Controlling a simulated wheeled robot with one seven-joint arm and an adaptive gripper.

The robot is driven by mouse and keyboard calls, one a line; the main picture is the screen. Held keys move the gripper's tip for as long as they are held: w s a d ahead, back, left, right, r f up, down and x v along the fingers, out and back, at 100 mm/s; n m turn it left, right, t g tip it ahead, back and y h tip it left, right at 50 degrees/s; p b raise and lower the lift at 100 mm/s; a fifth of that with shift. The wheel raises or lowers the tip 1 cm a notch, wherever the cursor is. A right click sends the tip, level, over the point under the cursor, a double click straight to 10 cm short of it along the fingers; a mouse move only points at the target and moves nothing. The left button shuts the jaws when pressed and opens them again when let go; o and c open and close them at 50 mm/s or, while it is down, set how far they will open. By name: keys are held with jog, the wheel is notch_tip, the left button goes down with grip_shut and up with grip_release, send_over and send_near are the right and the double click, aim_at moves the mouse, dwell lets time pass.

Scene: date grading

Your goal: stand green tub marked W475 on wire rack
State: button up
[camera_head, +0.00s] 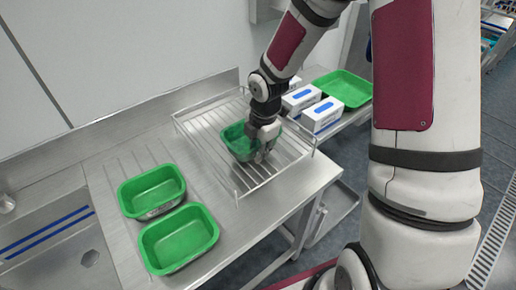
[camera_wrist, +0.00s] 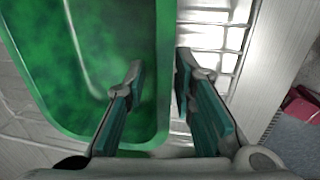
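A green tub (camera_head: 237,143) sits on the wire rack (camera_head: 206,148), with my gripper (camera_head: 266,146) at its right side. In the wrist view the tub (camera_wrist: 85,55) fills the left half. My gripper (camera_wrist: 157,85) straddles its right wall, one finger inside and one outside. The fingers are apart, with a gap visible between the inner finger and the wall. Two more green tubs stand on the steel counter at the left, one behind (camera_head: 152,191) and one in front (camera_head: 179,239). No W475 marking is readable on any tub.
White and blue boxes (camera_head: 322,117) and a green tray (camera_head: 344,88) stand right of the rack. A sink (camera_head: 60,245) lies at the left. The rack's front part is bare, and the wall runs close behind it.

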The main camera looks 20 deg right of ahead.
jog(key=s+d+r+m+t+h+p, duration=0.1)
jog(key=s+r+m, duration=0.25)
jog(key=r, duration=0.65)
jog(key=s+r+m+h+p, duration=0.1)
jog(key=s+r+m, duration=0.25)
jog(key=r, duration=0.65)
jog(key=s+r+m+t, duration=0.1)
jog(key=s+r+m, duration=0.4)
jog(key=s+m, duration=0.2)
jog(key=s+a+r+m+t+y, duration=0.1)
jog(key=s+r+m, duration=0.4)
jog(key=s, duration=0.5)
jog(key=m+t, duration=0.1)
jog(key=m, duration=0.1)
jog(key=shift+r+m+y, duration=0.15)
jog(key=shift+m+y, duration=0.15)
